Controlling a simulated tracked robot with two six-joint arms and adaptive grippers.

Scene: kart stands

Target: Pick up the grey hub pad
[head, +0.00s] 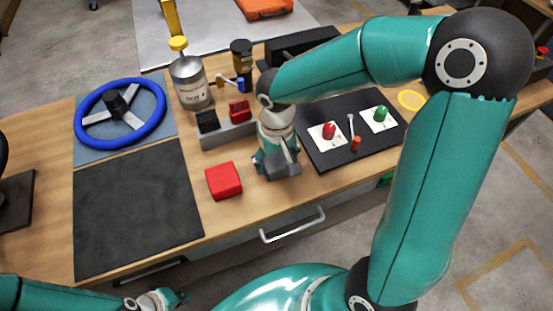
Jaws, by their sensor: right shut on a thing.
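The grey hub pad (285,165) is a small grey block at my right gripper (277,160), near the front edge of the wooden bench. My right gripper points down and is shut on the pad; its fingers and wrist hide part of it. I cannot tell whether the pad touches the bench. My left gripper (165,299) is low at the bottom left, in front of the bench and far from the pad. Its fingers are too small and cut off to read.
A red block (223,180) lies just left of my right gripper. Behind stands a grey holder (226,134) with a black and a red block. A blue steering wheel (119,114) and a dark tray (352,130) flank them. The black mat (135,209) is clear.

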